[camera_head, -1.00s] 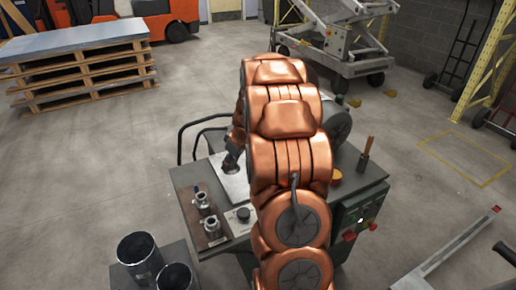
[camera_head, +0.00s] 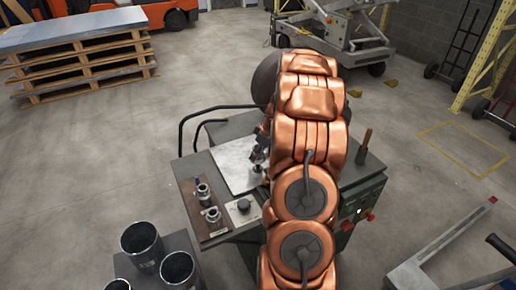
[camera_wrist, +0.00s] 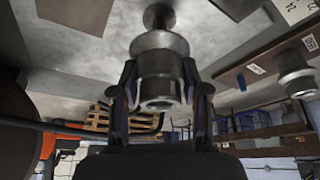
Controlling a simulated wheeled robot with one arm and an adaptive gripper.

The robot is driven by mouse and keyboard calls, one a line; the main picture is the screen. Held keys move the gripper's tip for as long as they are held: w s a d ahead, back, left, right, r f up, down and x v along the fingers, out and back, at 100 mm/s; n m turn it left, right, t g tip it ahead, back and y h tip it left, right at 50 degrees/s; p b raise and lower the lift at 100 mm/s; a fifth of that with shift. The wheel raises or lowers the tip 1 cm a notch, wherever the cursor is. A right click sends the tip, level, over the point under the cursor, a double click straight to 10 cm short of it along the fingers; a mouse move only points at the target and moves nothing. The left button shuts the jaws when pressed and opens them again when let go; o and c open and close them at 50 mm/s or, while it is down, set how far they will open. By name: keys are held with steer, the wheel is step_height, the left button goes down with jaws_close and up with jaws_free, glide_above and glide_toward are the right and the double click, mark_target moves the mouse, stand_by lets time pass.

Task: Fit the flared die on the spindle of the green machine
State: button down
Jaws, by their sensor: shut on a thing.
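My gripper (camera_wrist: 158,92) is shut on a grey metal die (camera_wrist: 157,62), with a finger on each side of its body. The die has a wide round collar and an open-ended sleeve. In the head view, my gripper (camera_head: 261,152) and the held die (camera_head: 257,172) are over the pale metal plate on the green machine (camera_head: 352,205). A dark round shape lies beyond the die in the wrist view; I cannot tell whether it is part of it. My arm hides much of the machine, and I cannot make out the spindle.
Two other metal dies (camera_head: 203,191) (camera_head: 213,215) stand on a brown board (camera_head: 187,197) left of the plate (camera_head: 233,160). A black knob (camera_head: 243,206) is beside them. Dark cylinders (camera_head: 142,245) stand front left. A wooden handle (camera_head: 364,142) rises at right.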

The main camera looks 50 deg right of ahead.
mark_target(258, 161)
steer(key=shift+f+b, duration=1.85)
steer(key=shift+f, duration=0.25)
steer(key=shift+f+b, duration=0.3)
steer(key=shift+b, duration=0.2)
steer(key=shift+c, duration=2.4)
jaws_free()
steer(key=v, duration=1.2)
steer(key=shift+a, duration=0.15)
